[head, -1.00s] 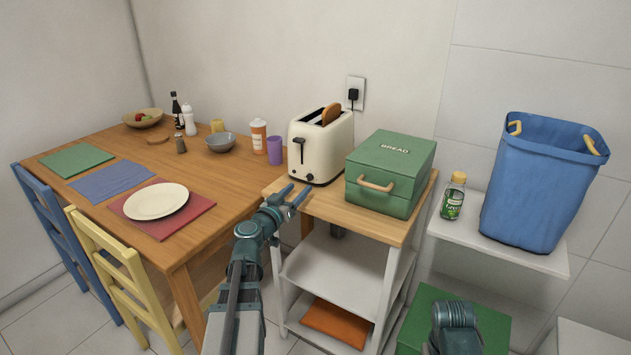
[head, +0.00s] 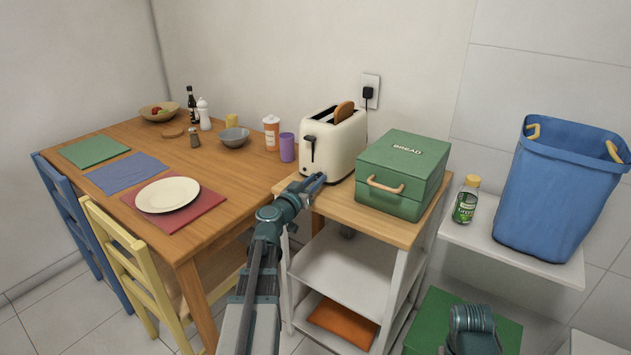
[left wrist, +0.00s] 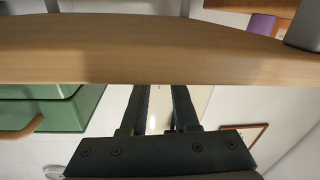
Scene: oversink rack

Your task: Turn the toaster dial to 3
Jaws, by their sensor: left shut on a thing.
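The cream toaster (head: 343,146) stands on the wooden top of a small cart, with a dark lever (head: 311,148) on its end face and a slice of bread (head: 344,112) showing in its slot. My left gripper (head: 316,181) is at the low part of that end face, shut on the dial there. The gripper covers the dial, so its setting and marks cannot be read. In the left wrist view the two dark fingers (left wrist: 160,103) are a little apart, with the cream toaster between them. Their tips are hidden behind the wooden edge.
A green bread box (head: 402,178) stands close to the toaster's right on the cart top (head: 345,207). A purple cup (head: 287,147) and an orange-white canister (head: 271,133) stand on the dining table (head: 228,178) to its left. An outlet with a plug (head: 369,93) is behind.

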